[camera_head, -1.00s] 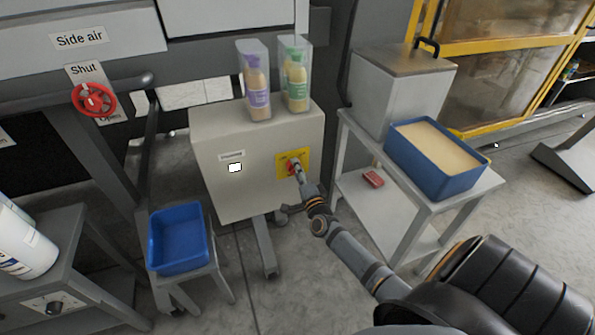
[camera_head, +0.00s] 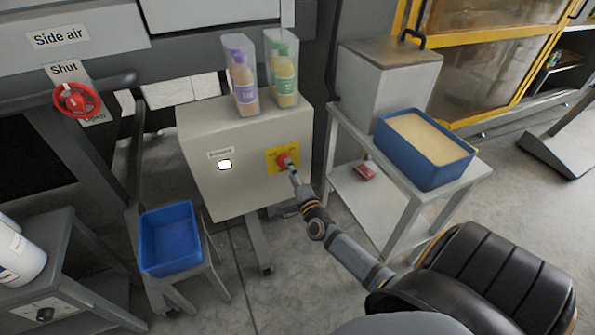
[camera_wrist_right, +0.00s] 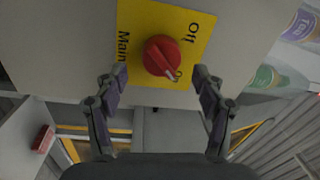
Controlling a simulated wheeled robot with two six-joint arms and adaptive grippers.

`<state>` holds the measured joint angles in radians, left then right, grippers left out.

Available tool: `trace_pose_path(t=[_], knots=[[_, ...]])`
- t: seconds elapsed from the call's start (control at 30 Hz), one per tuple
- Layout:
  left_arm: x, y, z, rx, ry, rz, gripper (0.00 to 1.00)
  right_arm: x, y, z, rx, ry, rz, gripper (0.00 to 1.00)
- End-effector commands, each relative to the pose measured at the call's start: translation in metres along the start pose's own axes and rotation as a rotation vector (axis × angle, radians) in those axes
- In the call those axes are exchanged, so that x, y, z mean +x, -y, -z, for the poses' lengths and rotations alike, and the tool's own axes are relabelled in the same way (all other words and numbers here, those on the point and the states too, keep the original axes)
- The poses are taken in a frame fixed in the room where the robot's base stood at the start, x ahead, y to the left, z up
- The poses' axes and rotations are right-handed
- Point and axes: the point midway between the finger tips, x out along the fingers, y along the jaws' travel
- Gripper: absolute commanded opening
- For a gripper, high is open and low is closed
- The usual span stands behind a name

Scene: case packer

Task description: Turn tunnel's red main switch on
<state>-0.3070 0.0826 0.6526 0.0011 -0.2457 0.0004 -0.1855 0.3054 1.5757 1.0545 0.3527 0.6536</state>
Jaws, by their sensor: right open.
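The red main switch (camera_head: 284,161) sits on a yellow plate (camera_head: 270,162) on the front of a beige cabinet (camera_head: 220,187). In the right wrist view the red knob (camera_wrist_right: 160,54) has a pale pointer mark at its lower right, and the yellow plate (camera_wrist_right: 136,22) reads "Off" and "Main". My right gripper (camera_head: 292,176) is just in front of the switch. In the right wrist view its fingers (camera_wrist_right: 161,78) are open, one on each side of the knob, apart from it and holding nothing. My left gripper is not in view.
Two bottles in clear sleeves, purple-labelled (camera_head: 243,82) and green-labelled (camera_head: 284,76), stand on the cabinet. A blue bin (camera_head: 170,238) is on a low stand at left. A blue tray (camera_head: 384,146) and a grey box (camera_head: 374,88) are on a table at right.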

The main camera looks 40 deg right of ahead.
Motion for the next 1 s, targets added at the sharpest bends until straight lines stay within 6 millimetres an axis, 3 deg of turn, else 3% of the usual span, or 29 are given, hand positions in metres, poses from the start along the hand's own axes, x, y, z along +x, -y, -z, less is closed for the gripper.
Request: trace_pose_path(t=[0.2, 0.4, 1.0], knots=[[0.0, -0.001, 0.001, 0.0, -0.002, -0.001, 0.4, -0.056, -0.002, 0.0, -0.001, 0.002, -0.004, 0.7], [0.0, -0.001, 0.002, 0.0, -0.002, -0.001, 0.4, -0.085, -0.001, 0.0, 0.0, 0.0, -0.002, 0.7], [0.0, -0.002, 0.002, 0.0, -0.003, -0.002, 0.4, -0.09, -0.001, 0.0, 0.0, 0.0, -0.001, 0.7]])
